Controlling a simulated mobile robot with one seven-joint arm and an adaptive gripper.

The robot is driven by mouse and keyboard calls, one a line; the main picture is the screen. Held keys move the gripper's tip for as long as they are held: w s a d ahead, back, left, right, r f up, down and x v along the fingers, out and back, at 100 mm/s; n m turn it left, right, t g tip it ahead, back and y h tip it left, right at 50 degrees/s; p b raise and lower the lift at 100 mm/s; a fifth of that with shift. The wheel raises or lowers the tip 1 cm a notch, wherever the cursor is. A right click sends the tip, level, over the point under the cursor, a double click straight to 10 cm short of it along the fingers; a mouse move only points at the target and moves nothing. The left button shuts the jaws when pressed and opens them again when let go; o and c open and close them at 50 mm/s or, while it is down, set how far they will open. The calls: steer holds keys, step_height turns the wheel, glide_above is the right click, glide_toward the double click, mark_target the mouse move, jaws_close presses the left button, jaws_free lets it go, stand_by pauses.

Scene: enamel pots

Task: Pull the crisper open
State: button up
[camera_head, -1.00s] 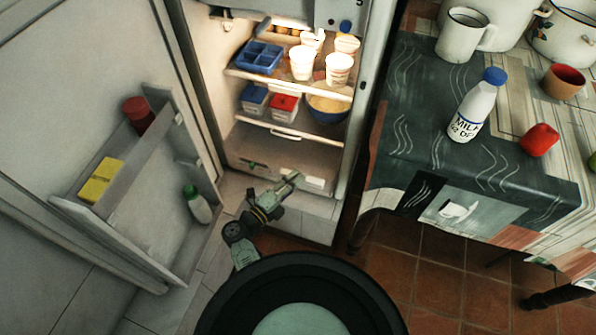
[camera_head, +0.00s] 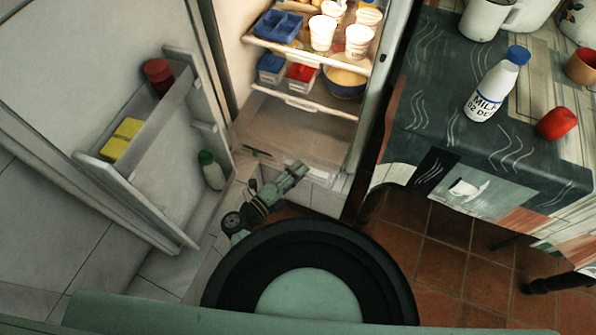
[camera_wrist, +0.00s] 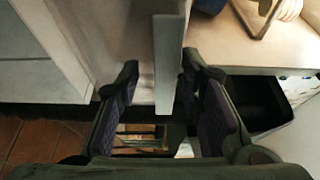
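The crisper (camera_head: 300,135) is the clear-looking drawer at the bottom of the open fridge, below the lowest shelf. Its front lies just behind my gripper (camera_head: 298,170) in the head view, and I cannot tell how far it is out. In the wrist view my gripper (camera_wrist: 163,100) has its two dark fingers apart, on either side of a pale upright panel (camera_wrist: 168,60). A gap shows between the left finger and the panel; the right finger is very close to it. I cannot tell whether it touches. The panel looks like part of the crisper front, though this is unclear.
A table (camera_head: 440,90) with a milk bottle (camera_head: 497,85) stands close at right.

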steer(key=shift+o, duration=0.5)
steer(key=v, duration=0.7)
steer(key=shift+s+a, duration=0.15)
steer(key=shift+a, duration=0.05)
